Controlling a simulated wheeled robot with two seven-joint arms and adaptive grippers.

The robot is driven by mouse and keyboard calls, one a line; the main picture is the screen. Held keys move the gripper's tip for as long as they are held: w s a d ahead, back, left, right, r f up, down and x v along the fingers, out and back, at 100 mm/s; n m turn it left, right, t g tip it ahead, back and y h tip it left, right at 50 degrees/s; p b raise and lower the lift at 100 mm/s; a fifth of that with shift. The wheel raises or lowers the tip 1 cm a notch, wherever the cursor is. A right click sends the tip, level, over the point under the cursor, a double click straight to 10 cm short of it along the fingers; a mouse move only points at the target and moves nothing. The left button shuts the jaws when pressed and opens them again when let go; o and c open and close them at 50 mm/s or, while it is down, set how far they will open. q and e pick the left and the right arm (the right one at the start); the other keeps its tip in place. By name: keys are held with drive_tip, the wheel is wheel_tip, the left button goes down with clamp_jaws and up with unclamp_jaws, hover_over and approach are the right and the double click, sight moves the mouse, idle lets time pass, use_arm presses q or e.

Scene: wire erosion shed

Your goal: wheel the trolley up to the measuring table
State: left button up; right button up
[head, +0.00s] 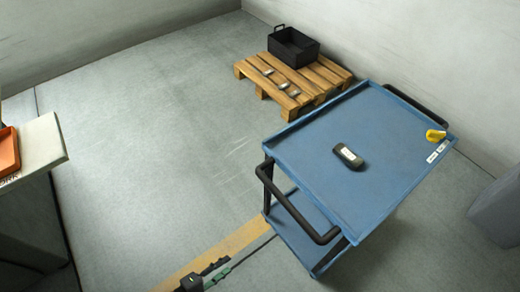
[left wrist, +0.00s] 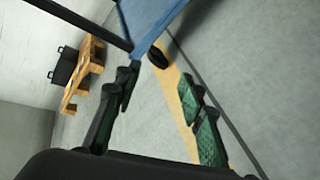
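The blue trolley (head: 320,165) stands right of centre in the head view, with a black push handle (head: 290,208) at its near left end and another handle at its far end. Part of the trolley (left wrist: 150,18) shows at the top of the left wrist view. My left gripper (head: 226,265) is low in the head view, left of and apart from the near handle. In the left wrist view its fingers (left wrist: 160,82) are spread with nothing between them. My right gripper is not in view. I cannot tell for sure which surface is the measuring table.
A dark device (head: 348,156) and a yellow item (head: 435,135) lie on the trolley top. A wooden pallet (head: 325,75) with a black crate (head: 293,47) stands behind. A pale-topped bench (head: 42,140) is at the left, a grey block (head: 500,212) at the right. Floor between bench and trolley is clear.

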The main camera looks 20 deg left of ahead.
use_arm(q)
drive_tip(key=s+f+m+g+y, duration=0.1)
drive_tip(key=s+m+y, duration=0.1)
drive_tip(key=s+m, duration=0.6)
drive_tip(key=s+a+f+m+g+y, duration=0.1)
drive_tip(key=s+m, duration=0.7)
drive_tip(key=s, duration=0.8)
drive_tip(key=shift+f+m+g+y, duration=0.4)
drive_tip(key=shift+f+g+y, duration=0.1)
drive_tip(key=shift+f+g, duration=0.25)
